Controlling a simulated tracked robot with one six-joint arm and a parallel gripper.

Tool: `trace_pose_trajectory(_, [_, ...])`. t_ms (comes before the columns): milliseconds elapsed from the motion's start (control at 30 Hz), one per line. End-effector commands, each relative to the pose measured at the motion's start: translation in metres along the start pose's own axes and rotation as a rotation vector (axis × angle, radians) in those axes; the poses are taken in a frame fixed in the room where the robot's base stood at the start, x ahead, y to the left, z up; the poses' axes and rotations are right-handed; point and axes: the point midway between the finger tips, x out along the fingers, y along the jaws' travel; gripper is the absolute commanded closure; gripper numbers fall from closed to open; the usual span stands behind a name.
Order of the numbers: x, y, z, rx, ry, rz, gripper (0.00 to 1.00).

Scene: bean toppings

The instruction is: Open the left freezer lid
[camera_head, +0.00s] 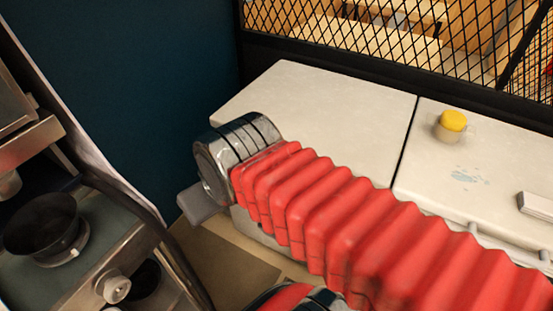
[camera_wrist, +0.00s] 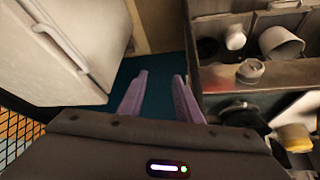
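A white freezer stands behind my red arm in the head view. Its left lid (camera_head: 325,110) lies flat and closed beside the right lid (camera_head: 410,180), with a dark seam between them. My arm hides the left lid's front edge and handle in that view. In the wrist view, a white panel with a long handle (camera_wrist: 60,42) is at upper left and looks like the freezer. My gripper (camera_wrist: 160,75) shows in the wrist view with its two fingers apart and nothing between them. It is to the right of that handle and apart from it.
A yellow-capped jar (camera_head: 452,126) and a pale box (camera_head: 537,205) sit on the right lid. A black mesh partition (camera_head: 350,30) runs behind the freezer. A counter with a dark bowl (camera_head: 45,225) is at left. The wrist view shows counter containers (camera_wrist: 280,43) at right.

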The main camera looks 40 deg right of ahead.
Motion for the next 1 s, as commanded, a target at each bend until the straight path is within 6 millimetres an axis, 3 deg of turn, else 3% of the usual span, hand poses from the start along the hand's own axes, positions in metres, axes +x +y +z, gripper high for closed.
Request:
trace_pose_trajectory(467, [0.006,0.001,0.004,0.015,-0.031,-0.011,0.63])
trace_pose_trajectory(1000, [0.073,0.004,0.045,0.285,-0.371,-0.290,0.63])
